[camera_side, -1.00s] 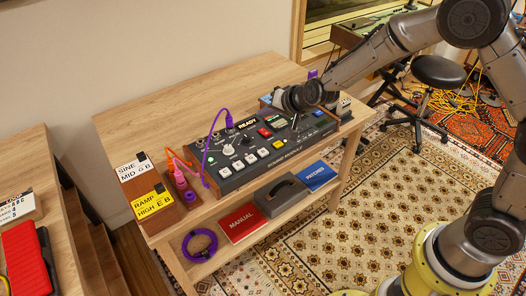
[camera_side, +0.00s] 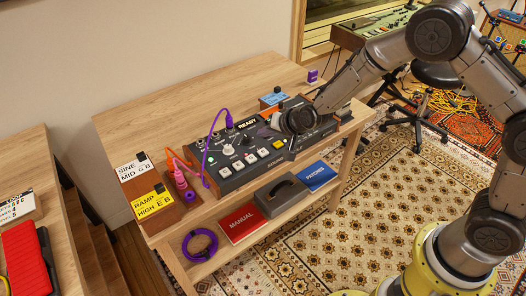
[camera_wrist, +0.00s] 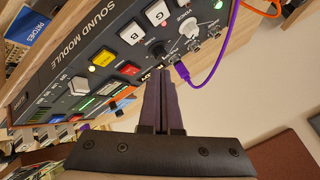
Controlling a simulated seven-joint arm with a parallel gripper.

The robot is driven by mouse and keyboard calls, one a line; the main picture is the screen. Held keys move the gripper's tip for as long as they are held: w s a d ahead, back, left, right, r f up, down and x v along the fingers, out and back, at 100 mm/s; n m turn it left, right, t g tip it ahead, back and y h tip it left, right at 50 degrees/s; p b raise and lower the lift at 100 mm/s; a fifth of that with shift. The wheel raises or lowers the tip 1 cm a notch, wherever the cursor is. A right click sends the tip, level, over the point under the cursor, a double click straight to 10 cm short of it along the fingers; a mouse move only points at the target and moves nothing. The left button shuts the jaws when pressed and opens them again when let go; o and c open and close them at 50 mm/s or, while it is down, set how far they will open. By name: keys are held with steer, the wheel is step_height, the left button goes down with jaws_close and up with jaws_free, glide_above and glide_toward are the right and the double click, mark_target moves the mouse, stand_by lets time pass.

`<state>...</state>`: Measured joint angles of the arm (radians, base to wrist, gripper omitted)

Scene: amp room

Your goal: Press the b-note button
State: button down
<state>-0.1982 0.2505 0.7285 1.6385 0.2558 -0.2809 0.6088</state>
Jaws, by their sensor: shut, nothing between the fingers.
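The sound module (camera_side: 210,150) is a dark panel on the wooden table. Its white B button (camera_wrist: 134,33) shows in the wrist view, between the white G button (camera_wrist: 158,12) and a yellow button (camera_wrist: 103,60). In the side view the B button (camera_side: 263,152) is the white one nearest the yellow button (camera_side: 278,144). My gripper (camera_wrist: 160,76) is shut and empty. Its fingertips point at the module near the display, apart from the B button in the picture. In the side view my wrist hides the module's right part and the fingers are hard to make out.
A red button (camera_wrist: 130,68) and a white knob (camera_wrist: 187,27) are close to the B button. A purple cable (camera_side: 218,125) arches over the module's left side. Sine and ramp cards (camera_side: 135,168) and pink and purple plugs stand at the left. The table's back left is clear.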

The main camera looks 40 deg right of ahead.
mark_target(265, 154)
steer(key=shift+f, duration=2.3)
steer(key=shift+f, duration=0.4)
steer(key=shift+f, duration=0.55)
stand_by(1.1)
steer(key=shift+r, duration=0.95)
steer(key=shift+r, duration=2.5)
